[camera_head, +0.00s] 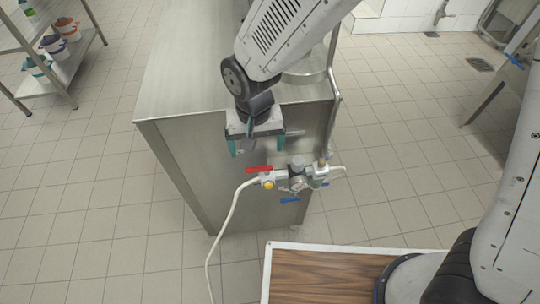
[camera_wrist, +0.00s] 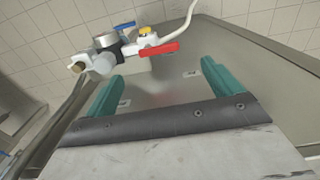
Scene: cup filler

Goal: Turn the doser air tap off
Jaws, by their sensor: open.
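The air tap assembly (camera_head: 297,182) is mounted on the end face of the steel cabinet. Its red lever handle (camera_head: 258,169) points left and lies roughly level; it also shows in the wrist view (camera_wrist: 158,50). A blue lever (camera_head: 290,200) hangs below the gauge, and it shows at the top of the wrist view (camera_wrist: 125,25). My gripper (camera_head: 256,146) is above the red lever, with its teal fingers spread apart and nothing between them. In the wrist view the open fingers (camera_wrist: 163,85) have the red lever beyond their tips, not touching.
The steel cabinet (camera_head: 185,90) stands beside and behind the taps. A white hose (camera_head: 232,208) runs from the assembly down to the floor. A shelf (camera_head: 68,72) with coloured tubs is at the upper left. Tiled floor (camera_head: 90,190) is clear on the left.

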